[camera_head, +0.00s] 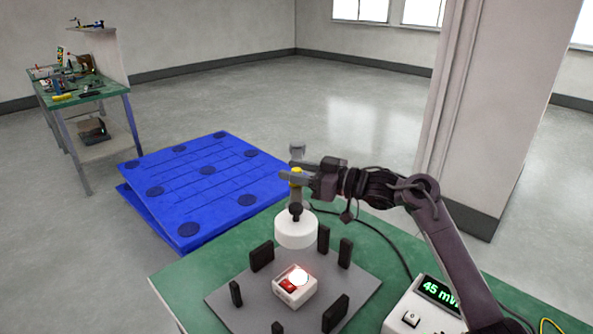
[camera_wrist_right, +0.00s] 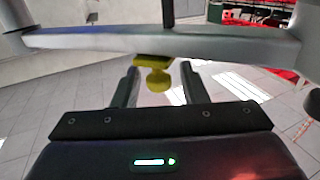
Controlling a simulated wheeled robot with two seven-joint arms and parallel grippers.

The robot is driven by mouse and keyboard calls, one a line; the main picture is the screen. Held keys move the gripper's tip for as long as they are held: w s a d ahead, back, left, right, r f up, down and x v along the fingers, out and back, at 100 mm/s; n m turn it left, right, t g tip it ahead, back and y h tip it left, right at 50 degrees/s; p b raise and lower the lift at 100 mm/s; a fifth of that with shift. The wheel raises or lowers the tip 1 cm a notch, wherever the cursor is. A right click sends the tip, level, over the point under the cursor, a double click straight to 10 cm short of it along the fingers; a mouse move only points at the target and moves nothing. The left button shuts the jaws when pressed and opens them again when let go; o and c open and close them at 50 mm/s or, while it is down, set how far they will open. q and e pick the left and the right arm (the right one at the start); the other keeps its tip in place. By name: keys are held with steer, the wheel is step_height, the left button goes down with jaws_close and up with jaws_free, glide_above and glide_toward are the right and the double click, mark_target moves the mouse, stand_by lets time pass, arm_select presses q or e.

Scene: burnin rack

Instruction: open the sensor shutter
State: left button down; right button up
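A small yellow knob (camera_head: 296,172) stands above a white round base (camera_head: 295,231) with a black ball-like joint on top. A grey head (camera_head: 297,150) shows just above the knob. My right gripper (camera_head: 290,173) reaches in from the right at the knob's height. In the right wrist view the knob (camera_wrist_right: 158,78) lies between my two dark fingers (camera_wrist_right: 158,88), with a gap visible on each side, so the gripper is open. A pale grey bar (camera_wrist_right: 90,40) crosses behind or above the knob. I cannot make out which part is the shutter. My left gripper is out of view.
A white box with a glowing red light (camera_head: 296,286) sits on a grey plate (camera_head: 240,308) among several black upright blocks. A meter (camera_head: 420,310) reading "45 mW" stands at right, its cable (camera_head: 385,240) behind my arm. A blue pallet (camera_head: 205,185) is beyond the green table (camera_head: 175,275).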

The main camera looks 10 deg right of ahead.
steer(key=b+v, duration=0.1)
steer(key=v, duration=0.7)
stand_by(0.4)
